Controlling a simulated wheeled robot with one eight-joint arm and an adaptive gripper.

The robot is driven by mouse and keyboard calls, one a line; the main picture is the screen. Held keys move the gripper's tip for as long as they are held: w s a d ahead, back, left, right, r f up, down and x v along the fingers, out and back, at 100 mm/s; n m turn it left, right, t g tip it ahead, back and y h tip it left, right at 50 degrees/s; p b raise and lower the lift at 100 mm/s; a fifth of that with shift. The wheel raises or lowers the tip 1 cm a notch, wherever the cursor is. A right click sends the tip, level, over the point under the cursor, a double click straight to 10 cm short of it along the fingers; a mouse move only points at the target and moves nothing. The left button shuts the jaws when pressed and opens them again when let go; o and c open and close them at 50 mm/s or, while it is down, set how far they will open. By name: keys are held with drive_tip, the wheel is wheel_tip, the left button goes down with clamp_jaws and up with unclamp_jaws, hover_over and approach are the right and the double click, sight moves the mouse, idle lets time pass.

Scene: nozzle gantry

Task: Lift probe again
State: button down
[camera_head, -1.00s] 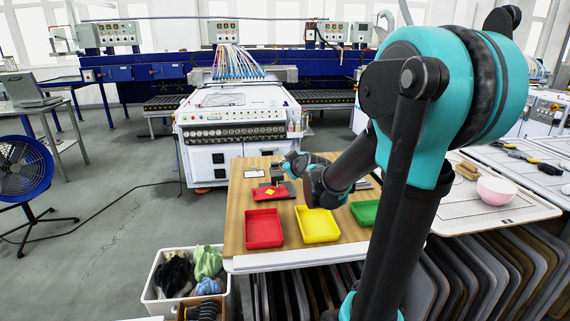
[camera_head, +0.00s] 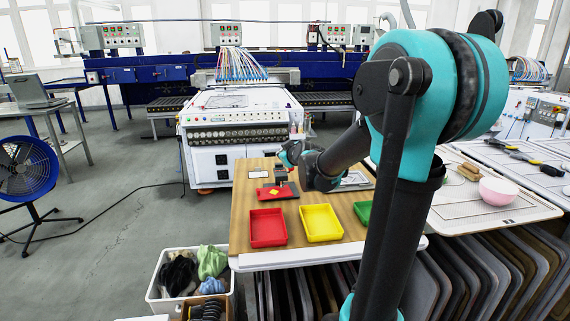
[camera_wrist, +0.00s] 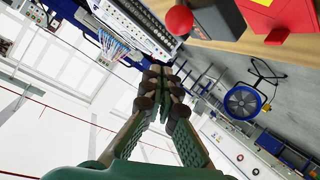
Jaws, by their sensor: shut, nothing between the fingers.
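My gripper (camera_head: 286,153) is above the back of the wooden table, close to a small dark grey device (camera_head: 280,177). In the wrist view my gripper (camera_wrist: 163,88) has its fingers together with nothing between them, pointing away from the table. A dark grey block (camera_wrist: 218,20) with a round red knob (camera_wrist: 179,20) is at the top of that view, apart from the fingers. A red plate with a yellow mark (camera_head: 277,191) lies in front of the device; it also shows in the wrist view (camera_wrist: 295,18). I cannot tell which part is the probe.
A red tray (camera_head: 267,228), a yellow tray (camera_head: 321,223) and a partly hidden green tray (camera_head: 362,211) line the table's front (camera_head: 240,215). A white machine (camera_head: 237,137) stands behind. A blue fan (camera_head: 25,169) stands left.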

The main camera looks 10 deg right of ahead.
drive_tip(key=f+v, duration=0.1)
drive_tip(key=v, duration=0.8)
drive_tip(key=shift+s+f, duration=0.2)
drive_tip(key=shift+s, duration=0.45)
drive_tip(key=shift+d, duration=0.1)
